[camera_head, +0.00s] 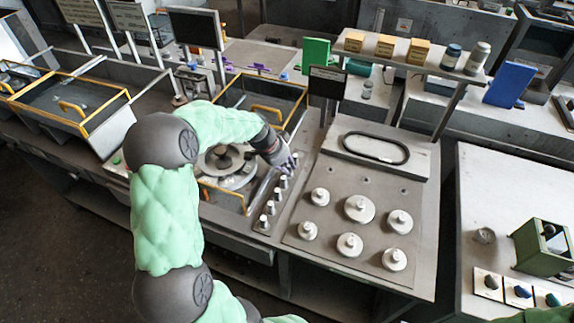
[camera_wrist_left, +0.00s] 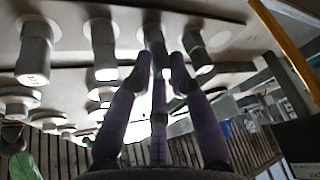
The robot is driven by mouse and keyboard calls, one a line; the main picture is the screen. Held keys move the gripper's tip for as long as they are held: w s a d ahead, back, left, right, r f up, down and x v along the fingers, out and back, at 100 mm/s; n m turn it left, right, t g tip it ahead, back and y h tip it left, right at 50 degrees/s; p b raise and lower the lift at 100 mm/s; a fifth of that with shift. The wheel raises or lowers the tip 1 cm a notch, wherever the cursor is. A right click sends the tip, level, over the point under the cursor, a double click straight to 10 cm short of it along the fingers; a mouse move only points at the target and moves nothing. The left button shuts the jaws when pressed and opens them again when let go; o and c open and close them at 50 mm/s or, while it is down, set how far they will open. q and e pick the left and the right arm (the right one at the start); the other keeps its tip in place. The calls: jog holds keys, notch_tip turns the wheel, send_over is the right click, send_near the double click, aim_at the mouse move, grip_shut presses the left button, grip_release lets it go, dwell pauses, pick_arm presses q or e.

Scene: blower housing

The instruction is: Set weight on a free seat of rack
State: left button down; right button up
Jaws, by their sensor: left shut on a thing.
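My left gripper (camera_head: 287,163) reaches down at the far end of a narrow rack strip (camera_head: 256,226) on the bench. It is shut on a small grey cylindrical weight (camera_wrist_left: 154,38), which shows between the purple fingertips (camera_wrist_left: 161,70) in the left wrist view. In the head view the fingers mostly hide this weight. Several similar weights (camera_head: 270,207) stand in a row along the strip, nearer the bench front. In the wrist view, weights (camera_wrist_left: 103,50) flank the held one. A pale round spot (camera_wrist_left: 220,39) lies beside the row. Whether the held weight touches the rack cannot be told.
A panel (camera_head: 325,232) with several round knobbed discs (camera_head: 359,208) lies right of the strip. A round dial-like fixture (camera_head: 228,170) and a yellow-edged tray (camera_head: 284,92) are close to my left arm. A dark sign (camera_head: 327,84) stands behind the gripper.

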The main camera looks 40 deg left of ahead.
dwell(0.3)
pick_arm(q)
jog(key=c, duration=1.1)
grip_release()
jog(key=shift+o, duration=0.2)
jog(key=shift+r+p, duration=0.65)
jog(key=shift+r, duration=0.6)
jog(key=shift+r, duration=0.1)
notch_tip(320, 180, up, 5)
jog(key=p, duration=0.2)
jog(key=shift+p, duration=0.3)
jog(key=shift+f, duration=0.25)
